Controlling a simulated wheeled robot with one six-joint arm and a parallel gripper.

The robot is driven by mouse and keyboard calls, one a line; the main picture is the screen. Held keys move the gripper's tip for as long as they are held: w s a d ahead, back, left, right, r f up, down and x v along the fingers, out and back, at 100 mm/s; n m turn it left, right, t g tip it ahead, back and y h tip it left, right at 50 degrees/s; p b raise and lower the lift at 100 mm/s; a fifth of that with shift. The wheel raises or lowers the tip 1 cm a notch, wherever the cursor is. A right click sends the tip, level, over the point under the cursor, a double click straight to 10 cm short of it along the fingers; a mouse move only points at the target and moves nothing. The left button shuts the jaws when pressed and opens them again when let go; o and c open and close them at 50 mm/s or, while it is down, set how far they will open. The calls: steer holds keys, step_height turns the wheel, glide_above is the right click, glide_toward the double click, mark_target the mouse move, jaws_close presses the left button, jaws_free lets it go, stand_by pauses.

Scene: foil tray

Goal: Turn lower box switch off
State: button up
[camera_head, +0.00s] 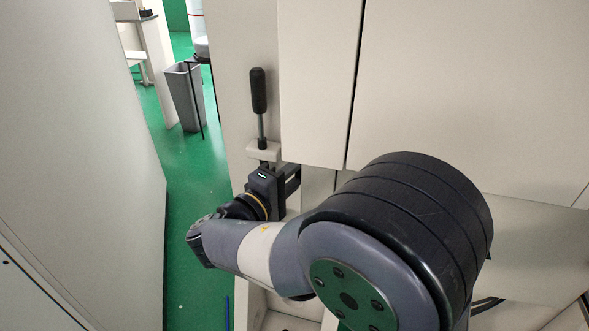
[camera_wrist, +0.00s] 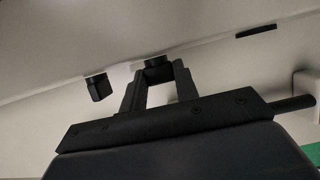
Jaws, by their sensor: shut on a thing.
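My gripper (camera_head: 290,180) reaches in under the edge of a large pale cabinet panel. In the wrist view my gripper (camera_wrist: 158,72) has both fingers closed in on a small black switch knob (camera_wrist: 155,62) on a pale surface. The knob sits between the fingertips; its lower part and setting cannot be made out. A second black knob (camera_wrist: 97,87) stands apart to the left of the fingers. In the head view the knobs are hidden behind my arm and the panel.
An upright lever with a black handle (camera_head: 258,92) stands just behind my gripper. A pale cabinet wall (camera_head: 90,130) is on the left, with green floor (camera_head: 190,230) between. A grey bin (camera_head: 186,95) stands further back. A dark slot (camera_wrist: 256,31) shows in the wrist view.

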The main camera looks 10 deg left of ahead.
steer(key=o, duration=1)
steer(key=v, duration=1)
steer(key=shift+s+a, duration=0.2)
steer(key=shift+s, duration=0.15)
